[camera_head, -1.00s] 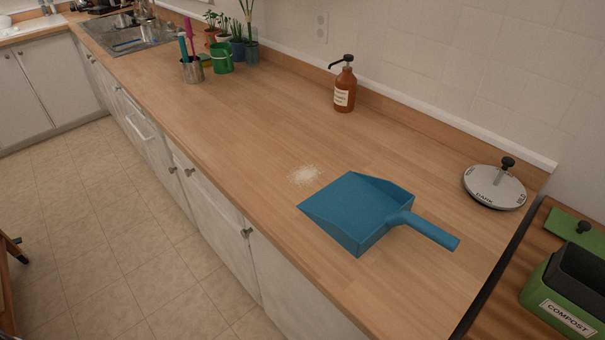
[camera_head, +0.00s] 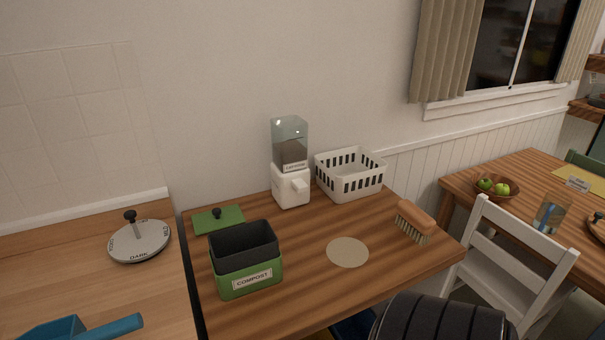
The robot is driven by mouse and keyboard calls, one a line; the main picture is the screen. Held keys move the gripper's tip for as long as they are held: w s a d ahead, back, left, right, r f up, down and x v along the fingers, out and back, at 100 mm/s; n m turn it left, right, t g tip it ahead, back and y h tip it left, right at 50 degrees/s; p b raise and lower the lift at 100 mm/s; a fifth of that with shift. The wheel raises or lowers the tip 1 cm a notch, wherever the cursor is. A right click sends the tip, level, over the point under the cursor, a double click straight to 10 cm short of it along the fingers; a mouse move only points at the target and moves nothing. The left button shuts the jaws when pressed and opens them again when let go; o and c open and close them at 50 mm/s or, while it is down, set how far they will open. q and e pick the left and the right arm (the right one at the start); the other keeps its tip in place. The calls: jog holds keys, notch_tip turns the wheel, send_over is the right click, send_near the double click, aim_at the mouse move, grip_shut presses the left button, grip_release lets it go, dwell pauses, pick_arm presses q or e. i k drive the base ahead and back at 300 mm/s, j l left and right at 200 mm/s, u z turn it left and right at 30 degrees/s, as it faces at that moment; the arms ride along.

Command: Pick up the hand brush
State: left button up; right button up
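The hand brush (camera_head: 414,222) has an orange-brown wooden back and pale bristles. It rests near the right end of the striped wooden counter (camera_head: 310,299), close to the white basket. Nothing touches it that I can see. A dark ribbed rounded shape (camera_head: 443,318) rises at the bottom edge, in front of the counter and below the brush; I cannot tell what it is. Neither gripper shows in the view.
A green compost bin (camera_head: 248,275), its green lid (camera_head: 218,218), a white dispenser (camera_head: 291,176) and a white basket (camera_head: 350,177) share the counter. A round beige disc (camera_head: 347,252) lies flat left of the brush. A white chair (camera_head: 510,260) and a table stand right.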

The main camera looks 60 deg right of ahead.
aim_at(420, 227)
jog(key=z, duration=2.55)
